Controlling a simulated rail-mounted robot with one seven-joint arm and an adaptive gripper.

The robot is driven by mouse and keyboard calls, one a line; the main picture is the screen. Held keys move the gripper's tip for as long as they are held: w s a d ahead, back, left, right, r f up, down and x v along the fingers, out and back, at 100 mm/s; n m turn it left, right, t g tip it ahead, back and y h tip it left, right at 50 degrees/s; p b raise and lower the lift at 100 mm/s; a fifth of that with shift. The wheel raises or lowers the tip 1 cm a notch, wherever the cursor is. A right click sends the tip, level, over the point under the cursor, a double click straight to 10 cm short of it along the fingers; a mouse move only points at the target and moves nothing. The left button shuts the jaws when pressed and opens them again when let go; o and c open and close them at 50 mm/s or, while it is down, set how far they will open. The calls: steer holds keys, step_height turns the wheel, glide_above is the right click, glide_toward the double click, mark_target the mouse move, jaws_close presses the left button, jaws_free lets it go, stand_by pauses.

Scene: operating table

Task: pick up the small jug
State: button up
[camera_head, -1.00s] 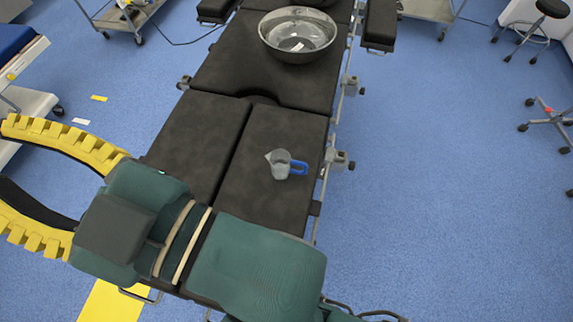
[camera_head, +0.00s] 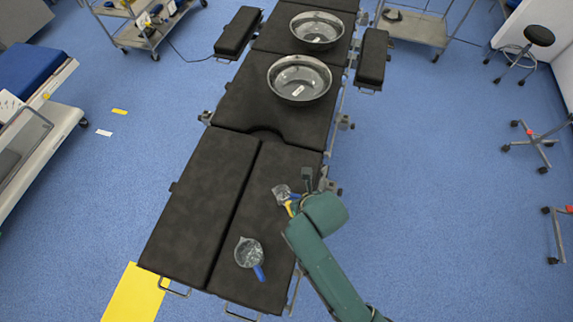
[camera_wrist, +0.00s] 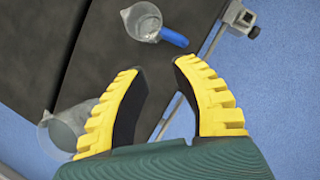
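The small jug (camera_head: 281,192), clear with a blue handle, stands on the black operating table's right-hand pad. In the wrist view the small jug (camera_wrist: 142,21) is at the top, its handle pointing right and down. My gripper (camera_wrist: 160,66) is open, with nothing between its yellow-ribbed fingers; the jug is beyond the fingertips, apart from them in the picture. In the head view my gripper (camera_head: 291,206) is close beside the jug and partly covers it. A larger clear jug (camera_head: 249,252) with a blue handle is nearer; in the wrist view this jug (camera_wrist: 62,135) is partly hidden behind the left finger.
Two metal bowls, one nearer (camera_head: 299,79) and one farther (camera_head: 317,29), stand farther up the table (camera_head: 195,200). A rail clamp (camera_wrist: 240,18) projects at the right table edge beside the small jug. The left-hand pad is clear.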

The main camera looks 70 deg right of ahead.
mark_target(289, 198)
steer(key=s+r+m+p, duration=0.1)
steer(key=s+r, duration=0.1)
steer(key=s, duration=0.2)
steer(key=shift+g, duration=0.4)
steer(key=b+x, duration=0.1)
steer(key=x, duration=0.4)
steer(key=b+x, duration=0.1)
steer(key=x, duration=0.5)
steer(key=b+x, duration=0.1)
steer(key=x, duration=0.5)
steer(key=shift+w+d+r+b, duration=0.15)
steer(key=shift+d+b, duration=0.2)
steer(key=shift+d, duration=0.05)
jaws_close()
